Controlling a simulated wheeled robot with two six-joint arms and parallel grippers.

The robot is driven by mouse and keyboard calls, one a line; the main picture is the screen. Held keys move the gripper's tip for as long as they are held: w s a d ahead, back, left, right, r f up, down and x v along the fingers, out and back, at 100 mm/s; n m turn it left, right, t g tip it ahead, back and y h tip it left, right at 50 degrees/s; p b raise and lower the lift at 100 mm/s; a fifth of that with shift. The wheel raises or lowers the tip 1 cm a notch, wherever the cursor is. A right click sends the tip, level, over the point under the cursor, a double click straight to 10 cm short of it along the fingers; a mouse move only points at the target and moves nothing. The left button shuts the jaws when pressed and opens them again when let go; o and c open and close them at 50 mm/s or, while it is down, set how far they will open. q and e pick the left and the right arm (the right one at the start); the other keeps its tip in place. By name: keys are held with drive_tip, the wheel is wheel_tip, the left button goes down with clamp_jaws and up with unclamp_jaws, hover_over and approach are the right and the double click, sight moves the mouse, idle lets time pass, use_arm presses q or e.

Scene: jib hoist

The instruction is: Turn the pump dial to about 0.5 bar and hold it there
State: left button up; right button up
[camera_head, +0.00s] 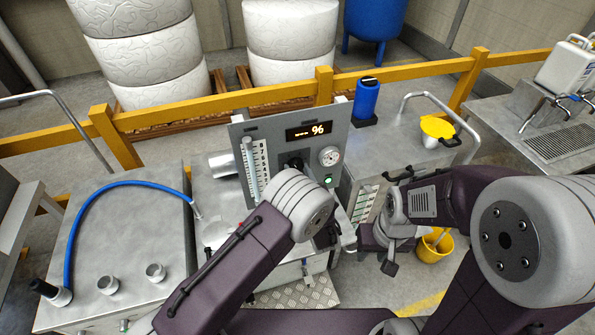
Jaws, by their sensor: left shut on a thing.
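The pump panel (236,134) is an upright grey metal plate at the centre of the head view. It carries a dark display (311,131) with amber marks and a "%" sign, a vertical numbered scale (257,170), a round white gauge (330,156) and a green-lit button (328,181). My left gripper (295,162) is at the middle of the panel, shut on the dark pump dial, which its own wrist mostly hides. The gauge needle is too small to read. My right gripper (390,264) hangs low at the right, away from the panel; its fingers are unclear.
A metal bench (130,220) with a blue hose (105,190) lies at the left. A yellow rail (220,104) runs behind the panel. Another yellow bucket (432,248) is near my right arm.

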use_arm(q)
drive_tip(key=o, duration=1.4)
drive_tip(key=shift+c, duration=0.2)
drive_tip(key=b+v, duration=0.2)
drive_tip(key=v, duration=0.7)
drive_tip(key=shift+b, duration=0.3)
drive_tip(key=shift+s, duration=0.1)
